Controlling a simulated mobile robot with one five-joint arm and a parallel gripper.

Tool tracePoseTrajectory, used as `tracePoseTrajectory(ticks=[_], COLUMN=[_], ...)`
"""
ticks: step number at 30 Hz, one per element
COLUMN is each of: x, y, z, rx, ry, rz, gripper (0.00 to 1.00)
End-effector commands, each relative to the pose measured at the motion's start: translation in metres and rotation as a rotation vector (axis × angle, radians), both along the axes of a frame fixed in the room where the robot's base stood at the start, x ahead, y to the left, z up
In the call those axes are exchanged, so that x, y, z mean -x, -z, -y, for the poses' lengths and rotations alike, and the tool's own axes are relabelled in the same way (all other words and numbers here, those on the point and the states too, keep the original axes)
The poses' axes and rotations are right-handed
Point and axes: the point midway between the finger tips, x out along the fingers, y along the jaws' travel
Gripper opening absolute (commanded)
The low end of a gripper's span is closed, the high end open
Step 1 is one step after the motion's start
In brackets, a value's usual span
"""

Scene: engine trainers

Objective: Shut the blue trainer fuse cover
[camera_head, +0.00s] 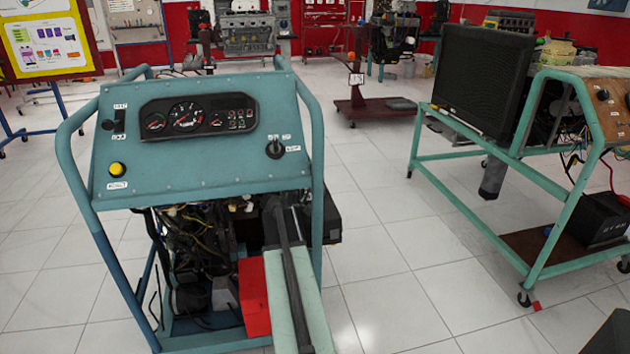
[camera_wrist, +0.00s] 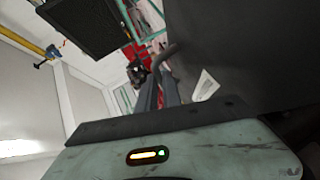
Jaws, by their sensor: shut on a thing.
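The blue trainer (camera_head: 205,165) stands left of centre in the head view, with its gauge panel on top and wiring below. My arm reaches up into its right side from the bottom edge. My gripper (camera_head: 274,205) is at the dark parts just under the panel's lower right edge. In the wrist view, my gripper (camera_wrist: 163,75) shows two dark fingers close together, shut on a thin dark piece. I cannot tell whether this piece is the fuse cover. The cover is not clearly seen, and its open or shut state cannot be made out.
A black box (camera_head: 322,217) sits at the trainer's right side, behind the frame tube. A red block (camera_head: 253,297) is low in the frame beside my arm. A second green trainer stand (camera_head: 545,195) is on the right. The tiled floor (camera_head: 390,240) between them is clear.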

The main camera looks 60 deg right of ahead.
Motion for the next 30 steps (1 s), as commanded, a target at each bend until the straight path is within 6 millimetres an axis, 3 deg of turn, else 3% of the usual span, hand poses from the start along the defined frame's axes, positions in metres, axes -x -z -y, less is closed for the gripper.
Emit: tracePoseTrajectory(ticks=[18,19,21,30], x=[-0.011,-0.011,-0.012,-0.013], y=[-0.002,-0.002,-0.002,-0.001], z=[-0.003,-0.004,-0.004,-0.007], rx=[0.013,0.014,0.012,0.010], ry=[-0.022,-0.022,-0.023,-0.025], rz=[-0.012,-0.012,-0.012,-0.010], gripper=[0.00,0.14,0.30,0.30])
